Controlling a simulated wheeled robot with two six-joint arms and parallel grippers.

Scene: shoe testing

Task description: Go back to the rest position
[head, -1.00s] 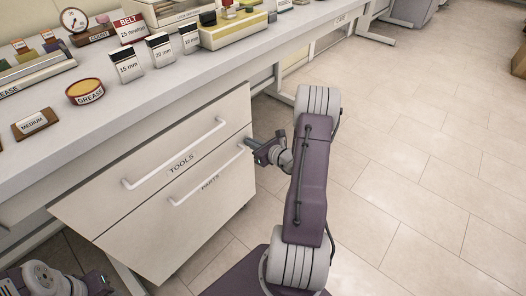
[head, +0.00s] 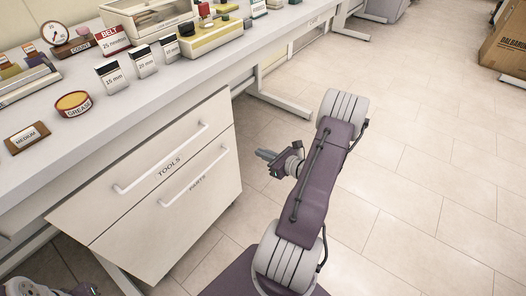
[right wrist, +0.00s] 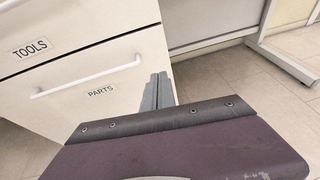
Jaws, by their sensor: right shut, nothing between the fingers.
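My right gripper (head: 262,155) is shut and empty. In the head view it hangs in front of the floor, just right of the drawer unit, clear of the handles. In the right wrist view its closed grey fingers (right wrist: 158,92) show in front of the unit's right edge. The TOOLS drawer (head: 150,150) and the PARTS drawer (head: 175,215) below it look closed, each with a white bar handle. Only a bit of my left arm shows at the bottom left corner of the head view; its jaws are not visible.
The white bench top (head: 110,110) carries a grease tin (head: 73,104), a MEDIUM block (head: 27,136), several labelled boxes and a dial gauge (head: 54,34). A cardboard box (head: 503,45) stands at the far right. The tiled floor (head: 420,180) on the right is open.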

